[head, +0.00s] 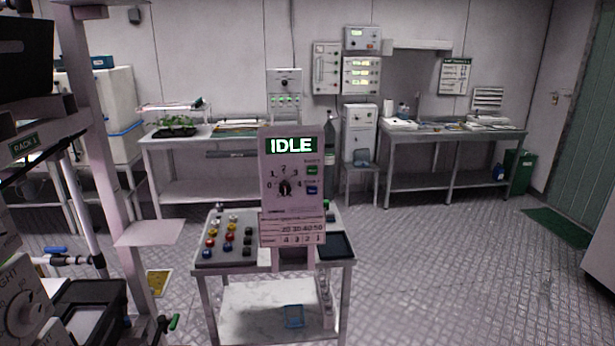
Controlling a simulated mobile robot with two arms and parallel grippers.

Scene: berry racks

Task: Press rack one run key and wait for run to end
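A control panel (291,210) stands upright at a small table in the middle of the head view. Its green display (291,146) reads IDLE. Below the display are a numbered dial (285,188), a green key (312,170) and a blue key (312,190); their small labels are too blurred to read. A rack (88,120) with a sign (25,145) that appears to read RACK 1 fills the left edge, close to me. Neither of my grippers is in view.
The small table (205,281) holds several coloured knobs on the left and a dark tray (335,246) on the right. Benches (455,137) line the back wall. A yellow item (158,283) lies on the floor near the rack.

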